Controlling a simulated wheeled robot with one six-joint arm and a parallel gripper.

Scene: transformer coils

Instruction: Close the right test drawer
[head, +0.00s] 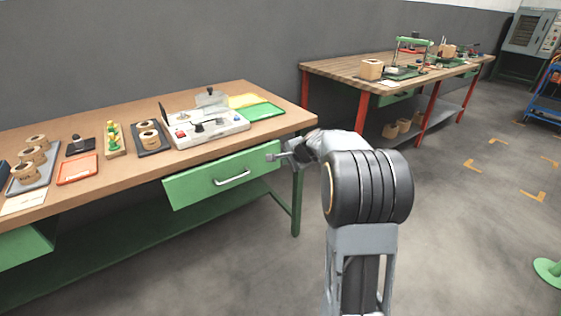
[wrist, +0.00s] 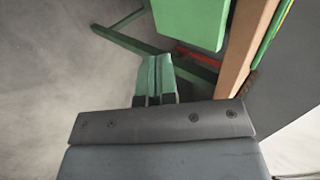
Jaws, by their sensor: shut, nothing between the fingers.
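The right test drawer (head: 222,178) is a green drawer with a silver bar handle (head: 232,178) under the right part of the near wooden bench. Its front seems to stand out from the bench edge; how far is hard to tell. Its green panel (wrist: 190,18) also shows at the top of the wrist view. My gripper (head: 274,157) is at the drawer's right end in the head view, and I cannot tell whether it touches. In the wrist view its two green fingers (wrist: 156,78) are together and empty, apart from the panel.
The bench top (head: 270,133) holds a white test unit (head: 207,127), trays and coils. Another green drawer (head: 25,246) is at the far left. A green bench leg (head: 296,205) stands below my gripper. A second bench (head: 340,70) is behind; the floor at right is mostly clear.

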